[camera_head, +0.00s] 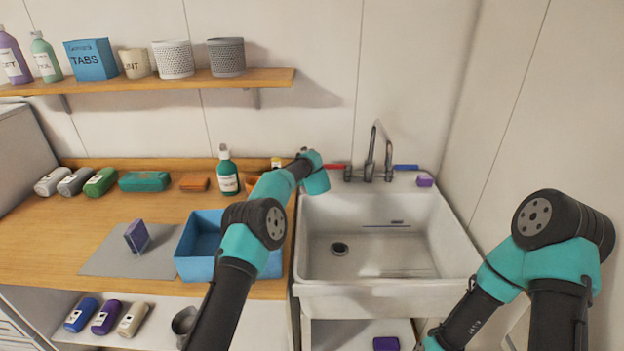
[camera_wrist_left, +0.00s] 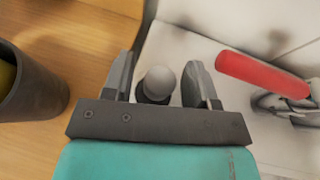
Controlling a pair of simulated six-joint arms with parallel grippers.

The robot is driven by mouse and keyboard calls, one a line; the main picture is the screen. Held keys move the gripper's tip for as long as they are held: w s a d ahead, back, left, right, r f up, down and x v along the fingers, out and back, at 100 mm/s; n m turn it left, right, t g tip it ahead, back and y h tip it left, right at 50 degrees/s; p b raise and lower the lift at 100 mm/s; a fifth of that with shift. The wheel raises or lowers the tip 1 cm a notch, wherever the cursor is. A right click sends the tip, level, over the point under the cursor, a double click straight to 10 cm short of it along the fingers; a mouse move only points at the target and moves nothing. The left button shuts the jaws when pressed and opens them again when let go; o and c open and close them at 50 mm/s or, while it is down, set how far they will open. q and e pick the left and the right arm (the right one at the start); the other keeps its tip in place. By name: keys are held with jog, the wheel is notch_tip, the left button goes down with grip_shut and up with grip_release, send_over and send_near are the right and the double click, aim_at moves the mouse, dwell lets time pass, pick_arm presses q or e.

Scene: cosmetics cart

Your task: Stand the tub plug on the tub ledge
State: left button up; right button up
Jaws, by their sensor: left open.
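The tub plug (camera_wrist_left: 158,84) shows in the left wrist view as a pale grey round knob on a dark body, seen from above. It lies between the two fingers of my left gripper (camera_wrist_left: 163,88), which are open with a small gap on each side. It appears to be over the white tub ledge (camera_wrist_left: 190,55), near the wooden counter's edge; whether it touches the ledge cannot be told. In the head view my left wrist is at the sink's back left corner, and it hides the fingers and plug. My right gripper is outside the frame.
A red tap handle (camera_wrist_left: 262,75) is close to the right finger. A dark cup (camera_wrist_left: 30,90) stands on the counter to the left. The sink basin (camera_head: 375,250) is clear. A blue bin (camera_head: 200,245) and a green bottle (camera_head: 228,172) are on the counter.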

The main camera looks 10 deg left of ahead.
pick_arm(q)
jog(key=v, duration=1)
jog(key=shift+s, duration=0.2)
jog(key=shift+r, duration=0.1)
